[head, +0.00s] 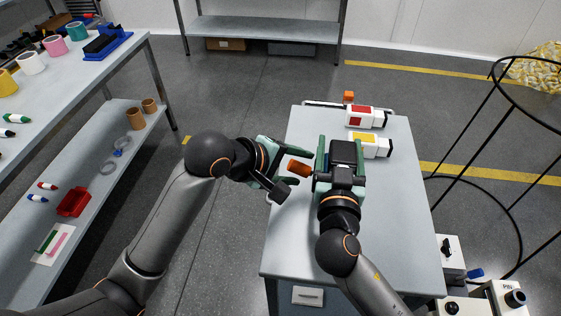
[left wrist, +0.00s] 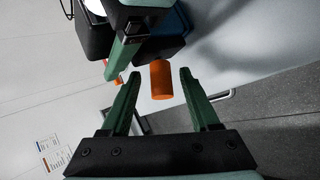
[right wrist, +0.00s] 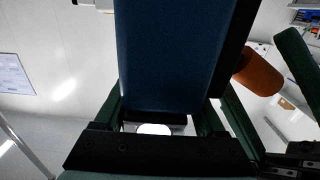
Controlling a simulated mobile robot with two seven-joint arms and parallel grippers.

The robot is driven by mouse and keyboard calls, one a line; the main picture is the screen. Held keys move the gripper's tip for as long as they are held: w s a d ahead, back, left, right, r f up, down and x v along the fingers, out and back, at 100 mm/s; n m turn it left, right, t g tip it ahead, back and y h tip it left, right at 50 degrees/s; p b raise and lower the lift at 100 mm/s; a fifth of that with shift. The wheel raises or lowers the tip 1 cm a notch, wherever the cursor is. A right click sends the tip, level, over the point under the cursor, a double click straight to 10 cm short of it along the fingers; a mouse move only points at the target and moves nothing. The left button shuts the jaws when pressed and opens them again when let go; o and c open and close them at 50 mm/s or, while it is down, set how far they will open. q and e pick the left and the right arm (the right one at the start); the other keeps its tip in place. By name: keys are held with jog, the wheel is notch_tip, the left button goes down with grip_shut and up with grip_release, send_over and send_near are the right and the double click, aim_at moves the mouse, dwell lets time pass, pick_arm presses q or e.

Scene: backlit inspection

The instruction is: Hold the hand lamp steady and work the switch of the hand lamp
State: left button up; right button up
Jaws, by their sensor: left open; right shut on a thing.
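The hand lamp (head: 343,151) is a dark box with a blue face that fills the middle of the right wrist view (right wrist: 175,55). An orange cylinder (head: 299,168), seemingly its switch, sticks out from its side towards my left gripper; it also shows in the left wrist view (left wrist: 162,80). My right gripper (head: 341,165) is shut on the lamp's body above the table. My left gripper (head: 286,167) is open, its fingertips on either side of the orange cylinder in the left wrist view, with gaps visible. Whether the tips reach past its end is unclear.
The grey table (head: 300,240) is bare at its front. A cluttered bench (head: 75,90) stands left, a black wire stand (head: 480,110) right.

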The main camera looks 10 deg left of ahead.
pick_arm(q)
jog(key=v, duration=1.1)
pick_arm(e)
jog(key=shift+f, duration=0.4)
jog(key=o, duration=1.3)
jog(key=shift+c, duration=0.2)
jog(key=shift+o, duration=1.2)
jog(key=shift+r, duration=0.3)
pick_arm(q)
jog(key=shift+r, duration=0.25)
pick_arm(e)
jog(key=shift+r, duration=0.1)
